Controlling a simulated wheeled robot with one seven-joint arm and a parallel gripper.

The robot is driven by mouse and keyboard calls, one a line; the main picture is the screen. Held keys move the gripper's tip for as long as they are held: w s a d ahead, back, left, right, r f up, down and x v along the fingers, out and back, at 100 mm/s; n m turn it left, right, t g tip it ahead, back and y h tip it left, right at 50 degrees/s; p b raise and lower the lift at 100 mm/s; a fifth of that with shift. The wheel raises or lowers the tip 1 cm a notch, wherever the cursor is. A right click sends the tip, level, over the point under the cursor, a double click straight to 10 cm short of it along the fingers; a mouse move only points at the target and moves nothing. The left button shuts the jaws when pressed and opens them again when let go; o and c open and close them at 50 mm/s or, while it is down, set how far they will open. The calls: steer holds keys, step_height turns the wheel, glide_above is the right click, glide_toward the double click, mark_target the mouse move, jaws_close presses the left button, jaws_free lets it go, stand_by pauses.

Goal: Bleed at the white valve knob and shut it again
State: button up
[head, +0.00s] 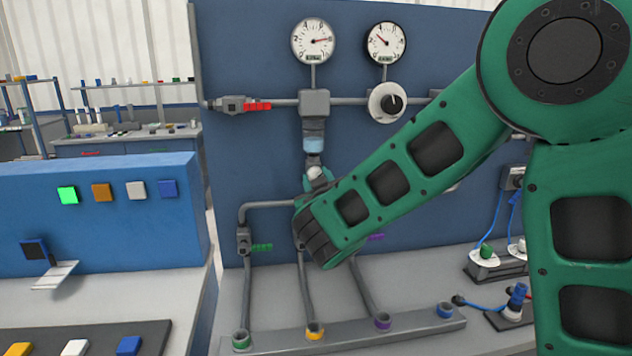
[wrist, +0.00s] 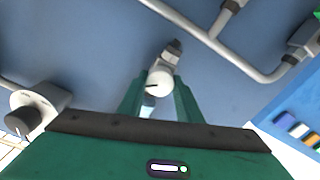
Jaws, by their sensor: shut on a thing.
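The white valve knob (head: 317,174) sits on the pipe below the sight glass, partly hidden by my gripper in the head view. In the wrist view the white knob (wrist: 160,82) lies between my two green fingers, with a dark mark on its face. My gripper (wrist: 160,92) is shut on the knob, one finger on each side. In the head view my gripper (head: 309,184) reaches in from the right and its arm hides the pipes behind it.
A sight glass (head: 313,144) with pale blue content is above the knob. The left gauge (head: 314,41) has a red needle pointing right. The right gauge (head: 386,43) is above a black-knobbed regulator (head: 388,103). A red lever (head: 257,106) is upper left, a green lever (head: 262,247) lower left.

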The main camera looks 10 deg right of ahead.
steer(key=n, duration=1)
steer(key=shift+f, duration=0.25)
steer(key=shift+n, duration=0.5)
steer(key=o, duration=1)
steer(key=shift+r, duration=0.1)
steer(key=shift+o, duration=0.2)
steer(key=s, duration=1)
steer(key=shift+s+d, duration=0.3)
steer(key=shift+s, duration=0.05)
